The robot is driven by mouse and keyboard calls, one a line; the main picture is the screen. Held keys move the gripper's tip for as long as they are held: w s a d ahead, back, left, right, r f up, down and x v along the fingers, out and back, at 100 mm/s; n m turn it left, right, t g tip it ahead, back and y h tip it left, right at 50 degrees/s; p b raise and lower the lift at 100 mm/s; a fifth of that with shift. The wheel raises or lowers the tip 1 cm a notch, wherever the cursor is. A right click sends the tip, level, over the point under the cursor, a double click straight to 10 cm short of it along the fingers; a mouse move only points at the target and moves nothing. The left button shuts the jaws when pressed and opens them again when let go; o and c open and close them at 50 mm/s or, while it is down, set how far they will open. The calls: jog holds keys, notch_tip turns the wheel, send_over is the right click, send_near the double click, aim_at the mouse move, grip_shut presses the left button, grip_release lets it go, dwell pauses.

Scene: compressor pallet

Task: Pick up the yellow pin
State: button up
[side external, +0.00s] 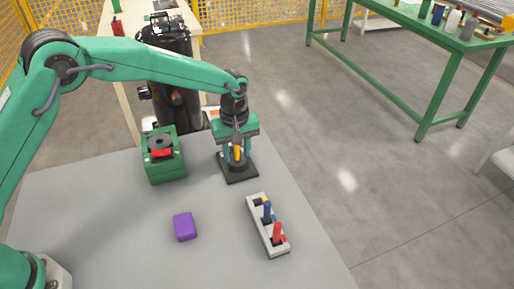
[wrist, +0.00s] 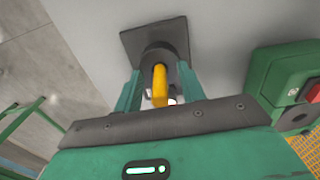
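The yellow pin (side external: 237,154) stands upright in a dark holder with a square base plate (side external: 238,173), near the far right edge of the grey table. The pin (wrist: 160,86) also shows in the wrist view, above the round dark socket. My gripper (side external: 237,157) points down over the holder. In the wrist view, its two green fingers (wrist: 158,82) are apart, one on each side of the pin, with visible gaps between them and the pin. The lower end of the pin is hidden in the socket.
A green box with a red part and black knob (side external: 162,155) stands left of the holder. A pale rack (side external: 263,227) with a blue pin (side external: 267,212) and a red pin (side external: 277,232) lies nearer. A purple block (side external: 185,227) sits on the table (side external: 120,235), with clear room around it.

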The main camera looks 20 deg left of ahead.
jog(key=shift+c, duration=0.4)
grip_shut()
jog(key=shift+r, duration=0.15)
jog(key=shift+r, duration=0.45)
notch_tip(320, 180, up, 3)
jog(key=shift+r, duration=0.15)
jog(key=s+d+r, duration=0.6)
jog(key=s+d, duration=0.1)
jog(key=s, duration=0.2)
jog(key=shift+s+r, duration=0.2)
jog(key=shift+r, duration=0.1)
